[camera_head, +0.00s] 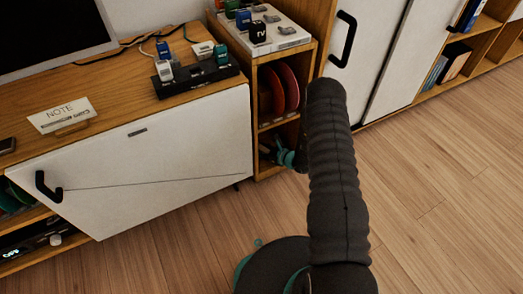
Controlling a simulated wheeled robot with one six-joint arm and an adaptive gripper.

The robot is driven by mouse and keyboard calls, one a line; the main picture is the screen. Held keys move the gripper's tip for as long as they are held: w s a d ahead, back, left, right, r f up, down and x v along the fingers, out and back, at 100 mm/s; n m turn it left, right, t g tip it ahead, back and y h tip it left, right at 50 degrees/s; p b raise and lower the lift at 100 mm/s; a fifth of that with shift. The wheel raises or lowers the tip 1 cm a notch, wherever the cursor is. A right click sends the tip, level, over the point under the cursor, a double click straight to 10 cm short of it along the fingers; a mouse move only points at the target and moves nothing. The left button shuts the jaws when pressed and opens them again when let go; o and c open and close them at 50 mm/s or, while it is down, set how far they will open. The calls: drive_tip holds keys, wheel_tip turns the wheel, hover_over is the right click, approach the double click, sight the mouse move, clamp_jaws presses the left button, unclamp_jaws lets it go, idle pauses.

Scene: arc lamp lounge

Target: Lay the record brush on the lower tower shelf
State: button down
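The wooden tower (254,98) stands at the end of the low media cabinet. Its upper compartment holds red discs (285,88) standing on edge. Its lower shelf compartment (263,170) is partly hidden behind my arm. My gripper (277,153), small with teal and dark parts, is at the opening of this lower compartment. Its fingers are too small and dark to show whether they are open or shut. I cannot make out the record brush; a dark shape by the fingers is not clear enough to name.
A white tray (290,40) with small blocks lies on the tower top. A white flap door (150,165) closes part of the cabinet. Wood floor (430,210) is clear at right.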

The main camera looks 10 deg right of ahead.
drive_tip(key=shift+f, duration=0.2)
drive_tip(key=c, duration=0.8)
unclamp_jaws()
drive_tip(key=shift+r, duration=0.2)
drive_tip(key=shift+s+d+r, duration=0.15)
drive_tip(key=shift+s+d, duration=0.05)
drive_tip(key=shift+s, duration=0.05)
drive_tip(key=p+v, duration=0.1)
drive_tip(key=v, duration=1)
drive_tip(key=shift+s+d, duration=0.1)
drive_tip(key=shift+s, duration=0.05)
